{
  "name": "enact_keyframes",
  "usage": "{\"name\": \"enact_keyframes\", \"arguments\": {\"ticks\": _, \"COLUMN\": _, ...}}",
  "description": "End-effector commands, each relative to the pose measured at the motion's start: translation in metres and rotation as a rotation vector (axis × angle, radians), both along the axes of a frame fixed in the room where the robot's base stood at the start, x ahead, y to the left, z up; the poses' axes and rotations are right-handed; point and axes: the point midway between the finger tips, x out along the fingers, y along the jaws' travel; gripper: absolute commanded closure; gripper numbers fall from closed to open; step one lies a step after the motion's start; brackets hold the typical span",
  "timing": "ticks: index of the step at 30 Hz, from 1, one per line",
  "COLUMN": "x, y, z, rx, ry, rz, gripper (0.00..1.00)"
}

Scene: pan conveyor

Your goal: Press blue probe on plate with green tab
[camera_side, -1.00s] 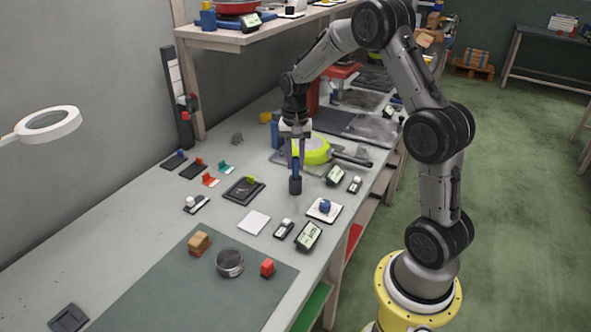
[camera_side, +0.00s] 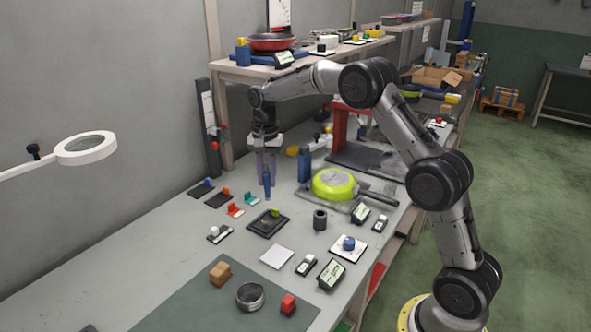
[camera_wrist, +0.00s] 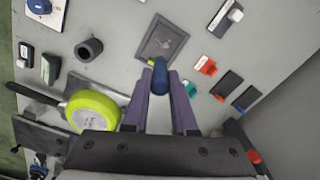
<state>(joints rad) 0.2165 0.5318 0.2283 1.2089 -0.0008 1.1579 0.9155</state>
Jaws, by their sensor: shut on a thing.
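My gripper (camera_side: 266,178) is shut on the blue probe (camera_side: 267,187) and holds it pointing down. In the wrist view the probe (camera_wrist: 160,83) sits between the purple fingers (camera_wrist: 160,97). The plate with the green tab (camera_side: 268,226) is a dark square plate on the bench; its yellow-green tab (camera_side: 275,212) is at its back edge. In the side view the probe shows behind the plate, apparently above the bench. In the wrist view the probe partly covers the near edge of the plate (camera_wrist: 163,38), and the tab (camera_wrist: 152,63) peeks out beside it.
Dark plates with a blue tab (camera_side: 205,183) and a red tab (camera_side: 226,190) lie left, near small red (camera_side: 236,210) and teal (camera_side: 251,198) pieces. An empty dark cup (camera_side: 320,220) stands right of the plate. A lime pan (camera_side: 333,184) and a blue post (camera_side: 304,164) are behind.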

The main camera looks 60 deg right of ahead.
Motion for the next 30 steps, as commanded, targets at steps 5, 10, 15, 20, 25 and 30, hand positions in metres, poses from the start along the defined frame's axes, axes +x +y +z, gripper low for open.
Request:
{"name": "enact_keyframes", "arguments": {"ticks": 5, "x": 0.004, "y": 0.014, "z": -0.011, "rx": 0.003, "ry": 0.014, "rz": 0.03, "gripper": 1.0}}
{"name": "enact_keyframes", "arguments": {"ticks": 10, "x": 0.003, "y": 0.015, "z": -0.023, "rx": 0.004, "ry": 0.017, "rz": 0.032, "gripper": 1.0}}
{"name": "enact_keyframes", "arguments": {"ticks": 15, "x": 0.003, "y": 0.015, "z": -0.04, "rx": 0.004, "ry": 0.017, "rz": 0.031, "gripper": 1.0}}
{"name": "enact_keyframes", "arguments": {"ticks": 20, "x": 0.003, "y": 0.015, "z": -0.055, "rx": 0.003, "ry": 0.016, "rz": 0.031, "gripper": 1.0}}
{"name": "enact_keyframes", "arguments": {"ticks": 25, "x": 0.003, "y": 0.015, "z": -0.065, "rx": 0.003, "ry": 0.016, "rz": 0.031, "gripper": 1.0}}
{"name": "enact_keyframes", "arguments": {"ticks": 30, "x": 0.004, "y": 0.015, "z": -0.069, "rx": 0.003, "ry": 0.015, "rz": 0.031, "gripper": 1.0}}
